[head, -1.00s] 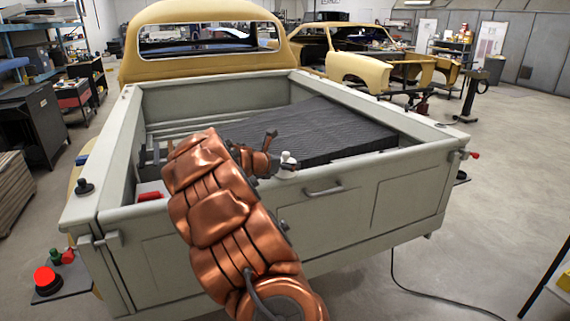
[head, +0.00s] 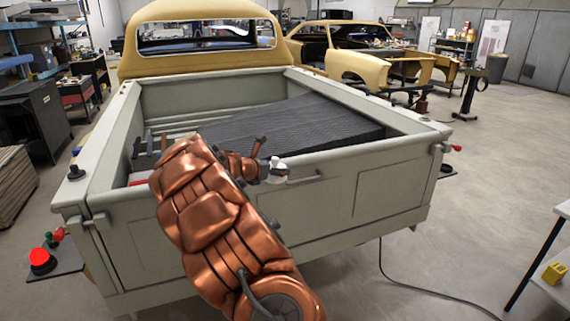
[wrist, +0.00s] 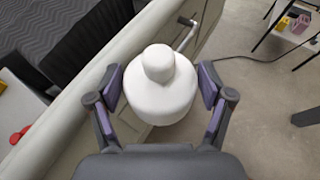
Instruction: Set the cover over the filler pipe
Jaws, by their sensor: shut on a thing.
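A white, round cover (wrist: 160,98) with a knob on top is between the fingers of my gripper (wrist: 162,86), which is shut on it. In the head view the cover (head: 276,168) shows small, in front of the truck's tailgate near its handle. My gripper is at the end of the copper-coloured arm, mostly hidden behind it there. I cannot pick out the filler pipe for sure; a small dark fitting (head: 76,172) stands on the truck's left bed rail, and I cannot tell whether it is the pipe.
The truck's pale tailgate (head: 385,195) stands close ahead. A dark ribbed mat (head: 320,125) lies in the bed. A red knob (head: 42,257) sits on a ledge at left. A table with a yellow block (head: 553,273) stands at right. A cable (head: 430,294) crosses the otherwise open floor.

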